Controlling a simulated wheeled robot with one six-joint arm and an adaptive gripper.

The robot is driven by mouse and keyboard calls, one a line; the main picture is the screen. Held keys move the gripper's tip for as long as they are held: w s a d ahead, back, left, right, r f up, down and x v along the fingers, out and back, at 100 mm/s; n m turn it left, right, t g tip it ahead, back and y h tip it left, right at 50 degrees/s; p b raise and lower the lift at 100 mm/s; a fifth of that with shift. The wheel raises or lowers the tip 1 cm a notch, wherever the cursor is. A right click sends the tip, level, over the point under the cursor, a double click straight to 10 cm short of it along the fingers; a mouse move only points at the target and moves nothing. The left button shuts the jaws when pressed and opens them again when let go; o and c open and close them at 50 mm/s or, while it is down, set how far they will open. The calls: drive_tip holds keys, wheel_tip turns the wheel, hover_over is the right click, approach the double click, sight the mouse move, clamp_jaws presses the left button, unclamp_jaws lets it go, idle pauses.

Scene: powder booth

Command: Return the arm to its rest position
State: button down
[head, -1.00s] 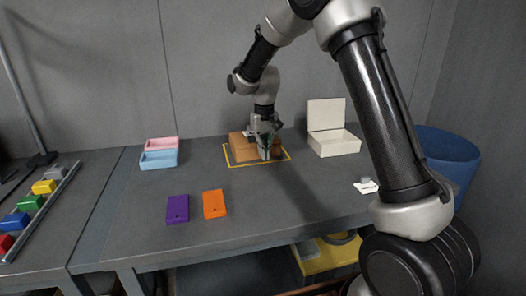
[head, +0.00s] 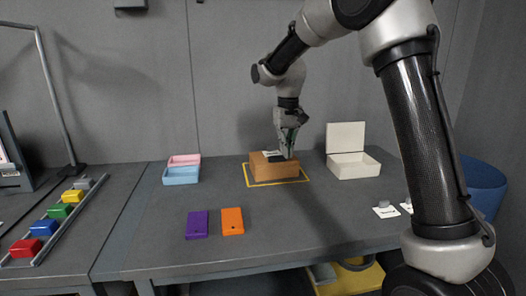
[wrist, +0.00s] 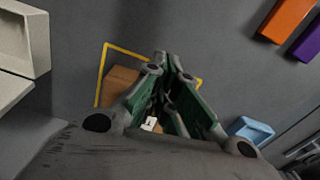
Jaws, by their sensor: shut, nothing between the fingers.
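My gripper (head: 289,155) hangs from my arm above the brown box (head: 262,169) at the back middle of the table. Its fingers point down and are shut with nothing between them. In the wrist view my gripper (wrist: 172,58) covers much of the brown box (wrist: 118,84). The box sits inside a yellow outline (head: 257,186) on the table. A dark patch and a white label show on its top. Whether the fingertips touch the box is hard to tell.
Pink (head: 184,160) and blue (head: 181,175) trays stand left. An open cream box (head: 353,165) stands right, near a blue bin (head: 483,185). Purple (head: 197,224) and orange (head: 232,221) plates lie in front. Several coloured blocks line a rail (head: 75,218) at far left. The table's middle is clear.

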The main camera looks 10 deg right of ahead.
drive_tip(key=s+d+r+t, duration=0.1)
drive_tip(key=s+d, duration=0.3)
drive_tip(key=s, duration=0.7)
drive_tip(key=s+d+r+t, duration=0.2)
drive_tip(key=s+d, duration=0.3)
drive_tip(key=s, duration=0.6)
drive_tip(key=s+d+r+m+t, duration=0.1)
drive_tip(key=s+d+r, duration=0.3)
drive_tip(key=s, duration=0.8)
drive_tip(key=shift+d, duration=0.75)
drive_tip(key=shift+s, duration=0.1)
